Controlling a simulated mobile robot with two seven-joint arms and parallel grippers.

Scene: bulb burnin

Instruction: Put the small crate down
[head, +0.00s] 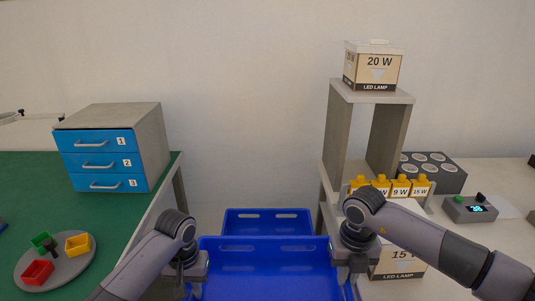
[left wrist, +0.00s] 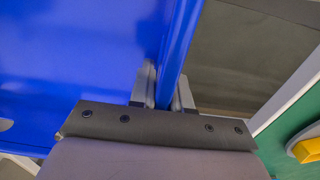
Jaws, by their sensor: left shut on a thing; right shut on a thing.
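A blue crate (head: 265,258) is between my two grippers, its front cut off by the bottom edge of the head view. The visible inside is empty. My left gripper (head: 194,284) is shut on its left wall; in the left wrist view the fingers (left wrist: 163,92) straddle the blue wall (left wrist: 176,50). My right gripper (head: 350,284) is at the crate's right wall and shut on it, its fingertips partly hidden. The crate looks level. Its underside is hidden, so I cannot tell what it rests on or hangs above.
A second blue crate (head: 267,222) shows just behind. On the left, a green table (head: 120,210) bears a drawer unit (head: 112,145) and a tray with coloured bins (head: 55,263). On the right, a table bears a shelf (head: 340,125), lamp boxes (head: 374,70) and a control box (head: 470,209).

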